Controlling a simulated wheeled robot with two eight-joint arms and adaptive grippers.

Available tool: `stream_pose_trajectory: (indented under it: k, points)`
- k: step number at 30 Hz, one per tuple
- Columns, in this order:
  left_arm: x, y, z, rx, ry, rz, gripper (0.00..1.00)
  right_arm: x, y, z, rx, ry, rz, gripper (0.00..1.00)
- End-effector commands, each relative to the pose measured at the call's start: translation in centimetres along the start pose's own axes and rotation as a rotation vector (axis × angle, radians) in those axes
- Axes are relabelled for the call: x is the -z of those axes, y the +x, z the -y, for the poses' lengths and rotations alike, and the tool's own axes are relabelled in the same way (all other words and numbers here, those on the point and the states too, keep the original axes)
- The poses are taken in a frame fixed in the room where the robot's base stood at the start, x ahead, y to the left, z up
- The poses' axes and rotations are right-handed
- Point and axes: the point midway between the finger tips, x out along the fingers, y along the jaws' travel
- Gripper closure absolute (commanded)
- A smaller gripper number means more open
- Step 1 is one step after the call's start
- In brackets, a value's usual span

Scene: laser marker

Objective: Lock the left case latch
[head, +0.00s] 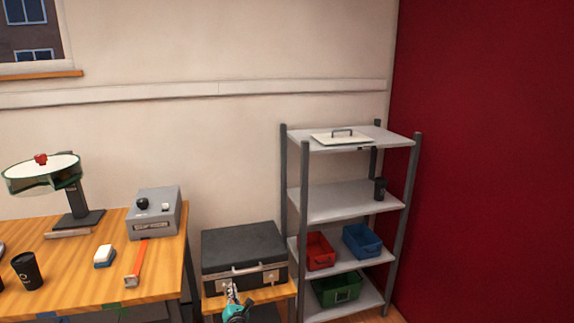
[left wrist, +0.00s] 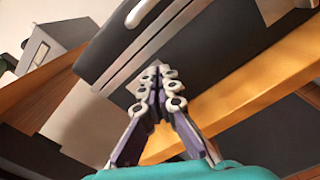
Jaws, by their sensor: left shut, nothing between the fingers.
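The dark case (head: 243,243) is closed and stands on a small wooden table. Its front has a grey handle (head: 246,269) in the middle and a pale latch plate (head: 271,277) on the right. My left gripper (head: 231,287) is at the case's front left, over the left latch, which it mostly hides. In the left wrist view the left gripper (left wrist: 160,75) has its fingertips together and empty, against or just in front of the left latch area below the case's metal rim. I cannot tell whether they touch it or whether the latch is locked. My right gripper is not in view.
The wooden workbench (head: 75,285) at left holds a grey control box (head: 154,213), an orange-handled tool (head: 137,262) and a black cup (head: 27,270). A grey shelf (head: 345,201) with bins stands right of the case. The small table's edge (left wrist: 245,90) runs just below the case front.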

Motion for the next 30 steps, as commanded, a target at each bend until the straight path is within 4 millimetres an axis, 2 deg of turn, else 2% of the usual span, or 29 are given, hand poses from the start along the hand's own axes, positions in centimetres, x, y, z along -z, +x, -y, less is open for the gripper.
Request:
stream_pose_trajectory:
  k: [14,23,26,30]
  points:
    - [0.0,0.0,0.2,0.0,0.0,0.0,1.0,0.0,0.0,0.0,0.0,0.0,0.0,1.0]
    - [-0.7,-0.1,0.6,0.001,0.0,0.001,1.0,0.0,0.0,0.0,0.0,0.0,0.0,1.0]
    - [-0.7,-0.6,0.6,0.001,0.0,0.001,1.0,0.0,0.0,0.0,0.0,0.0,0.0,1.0]
    - [-0.7,-2.4,0.6,0.001,0.0,0.001,1.0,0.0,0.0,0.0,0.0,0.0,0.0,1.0]
